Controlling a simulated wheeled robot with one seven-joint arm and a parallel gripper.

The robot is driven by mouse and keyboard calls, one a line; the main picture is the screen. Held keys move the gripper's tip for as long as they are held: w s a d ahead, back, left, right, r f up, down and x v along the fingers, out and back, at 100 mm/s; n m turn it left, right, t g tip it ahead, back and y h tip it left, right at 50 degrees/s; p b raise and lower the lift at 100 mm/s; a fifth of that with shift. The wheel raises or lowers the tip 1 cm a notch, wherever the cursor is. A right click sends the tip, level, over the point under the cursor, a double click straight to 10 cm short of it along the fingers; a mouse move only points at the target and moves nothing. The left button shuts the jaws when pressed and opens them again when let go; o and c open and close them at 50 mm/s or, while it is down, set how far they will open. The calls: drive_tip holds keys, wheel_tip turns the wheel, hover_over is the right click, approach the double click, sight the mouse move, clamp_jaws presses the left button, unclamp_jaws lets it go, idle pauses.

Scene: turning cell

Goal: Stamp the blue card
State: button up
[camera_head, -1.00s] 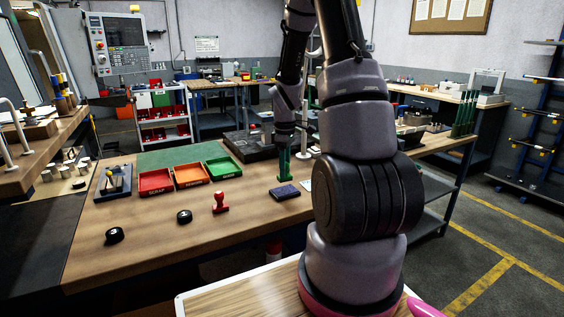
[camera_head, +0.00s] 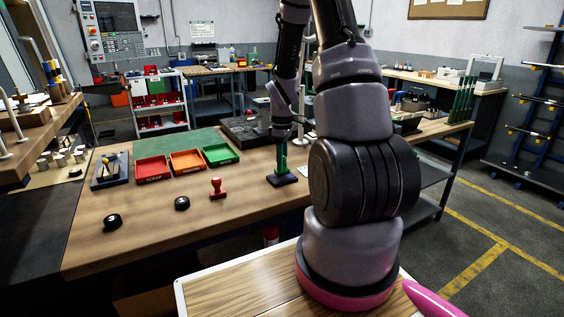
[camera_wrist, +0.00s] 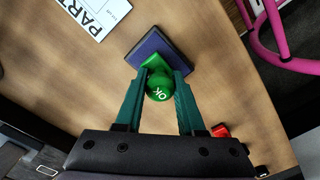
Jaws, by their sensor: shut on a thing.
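My gripper (camera_head: 283,145) is shut on a green stamp (camera_head: 283,167) with a round knob marked "OK". The stamp is upright over a dark blue pad (camera_head: 274,182) with a black rim; whether it touches the pad cannot be told. In the wrist view the green knob (camera_wrist: 159,85) sits between my gripper's fingers (camera_wrist: 160,92), with the blue pad (camera_wrist: 146,46) beneath. A white card (camera_wrist: 96,14) with "PART" printed on it lies to the pad's left in that view. No plainly blue card can be made out.
A red stamp (camera_head: 217,188) and two black round pieces (camera_head: 182,203) (camera_head: 112,221) stand on the wooden bench. Red (camera_head: 152,177), orange (camera_head: 187,170) and green (camera_head: 220,161) trays line the green mat. The front of the bench is mostly clear.

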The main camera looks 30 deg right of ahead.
drive_tip(key=shift+f, duration=0.55)
idle(1.4)
drive_tip(key=shift+r, duration=3.55)
